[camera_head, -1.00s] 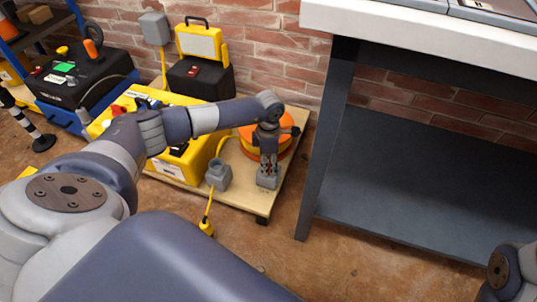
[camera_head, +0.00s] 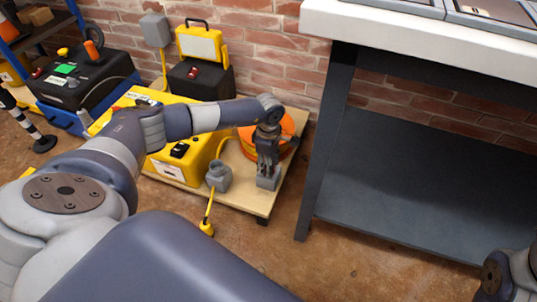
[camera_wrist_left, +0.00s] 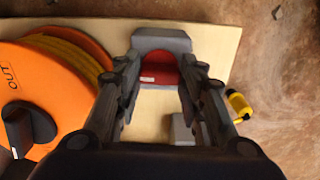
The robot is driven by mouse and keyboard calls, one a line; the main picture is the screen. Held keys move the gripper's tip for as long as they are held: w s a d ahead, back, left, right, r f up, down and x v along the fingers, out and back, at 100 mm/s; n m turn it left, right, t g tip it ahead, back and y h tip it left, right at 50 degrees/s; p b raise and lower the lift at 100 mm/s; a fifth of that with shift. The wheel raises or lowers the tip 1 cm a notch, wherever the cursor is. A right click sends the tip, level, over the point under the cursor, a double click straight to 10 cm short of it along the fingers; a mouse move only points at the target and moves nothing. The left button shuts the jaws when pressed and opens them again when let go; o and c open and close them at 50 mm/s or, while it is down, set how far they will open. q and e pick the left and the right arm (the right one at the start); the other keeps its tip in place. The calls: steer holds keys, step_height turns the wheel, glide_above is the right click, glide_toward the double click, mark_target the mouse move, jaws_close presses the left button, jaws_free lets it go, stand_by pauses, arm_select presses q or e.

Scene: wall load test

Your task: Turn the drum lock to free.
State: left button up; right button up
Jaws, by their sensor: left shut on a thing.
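My left gripper (camera_head: 267,166) points down at a small grey block (camera_head: 268,182) on the wooden board's front right corner. In the left wrist view my left gripper (camera_wrist_left: 160,75) has its fingers on either side of a red piece with a white label (camera_wrist_left: 160,73), set in the grey block (camera_wrist_left: 161,40); it is shut on that piece. An orange cable drum (camera_wrist_left: 50,105) marked "OUT" lies beside the gripper, with a black knob (camera_wrist_left: 38,124) apart from the fingers. In the head view the drum (camera_head: 285,135) is partly hidden by my arm. My right gripper is not in view.
A grey socket (camera_head: 219,177) with a yellow cable and a yellow case (camera_head: 180,165) stand left of the drum. A bench with a dark lower shelf (camera_head: 420,190) is close on the right. Brick wall (camera_head: 262,45) is behind.

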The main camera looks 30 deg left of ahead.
arm_select(q)
steer(key=o, duration=1)
steer(key=shift+o, duration=0.2)
steer(key=shift+r, duration=0.1)
steer(key=shift+r, duration=0.35)
step_height(320, 180, up, 11)
steer(key=shift+s, duration=0.1)
